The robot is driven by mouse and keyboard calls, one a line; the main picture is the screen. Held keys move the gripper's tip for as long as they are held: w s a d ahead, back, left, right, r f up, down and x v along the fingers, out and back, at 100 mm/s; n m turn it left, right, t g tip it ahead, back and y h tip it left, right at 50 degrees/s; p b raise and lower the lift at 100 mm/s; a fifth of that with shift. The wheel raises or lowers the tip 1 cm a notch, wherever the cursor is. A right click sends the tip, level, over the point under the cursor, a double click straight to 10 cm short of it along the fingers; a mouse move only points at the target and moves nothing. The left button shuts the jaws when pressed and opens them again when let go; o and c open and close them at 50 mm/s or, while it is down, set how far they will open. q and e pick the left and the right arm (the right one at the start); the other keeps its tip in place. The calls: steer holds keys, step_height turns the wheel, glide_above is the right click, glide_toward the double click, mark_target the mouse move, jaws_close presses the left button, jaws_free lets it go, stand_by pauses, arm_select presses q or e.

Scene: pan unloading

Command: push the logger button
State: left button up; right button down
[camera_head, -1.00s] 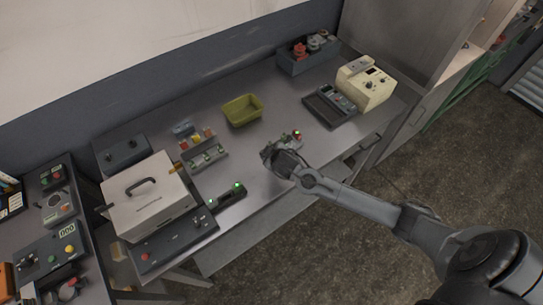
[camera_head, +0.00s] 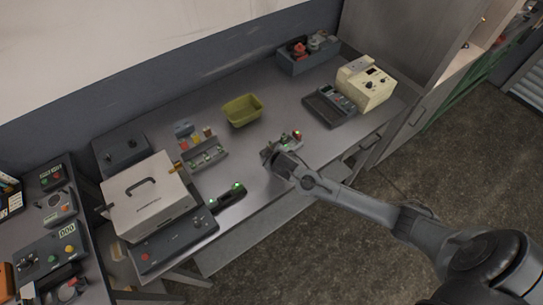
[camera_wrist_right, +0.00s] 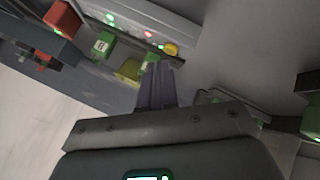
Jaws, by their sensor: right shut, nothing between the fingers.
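My right gripper (camera_head: 268,153) is above the bench near a small grey device (camera_head: 290,139) with red and green parts. In the right wrist view my right gripper (camera_wrist_right: 157,70) is shut and empty, its fingers pointing at a green block and a panel (camera_wrist_right: 150,22) with green, red and yellow lights or buttons. Whether the fingertips touch anything cannot be told. A dark box (camera_head: 228,195) with two green lights sits at the bench's front edge, left of the gripper. No label shows which device is the logger. My left gripper is not in view.
On the bench (camera_head: 265,185) stand a yellow-green bin (camera_head: 242,110), a tray with small coloured parts (camera_head: 205,153), a white lidded box (camera_head: 146,195), a control panel (camera_head: 172,243), a cream instrument (camera_head: 366,84) and a dark keypad unit (camera_head: 330,105). Bare bench top lies around the bin.

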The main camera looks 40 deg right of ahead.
steer(key=shift+f, duration=0.45)
stand_by(0.4)
steer(key=shift+r, duration=0.2)
steer(key=shift+r+p, duration=0.75)
steer(key=shift+p, duration=0.25)
step_height(320, 180, up, 6)
steer(key=p, duration=0.6)
steer(key=shift+p, duration=0.35)
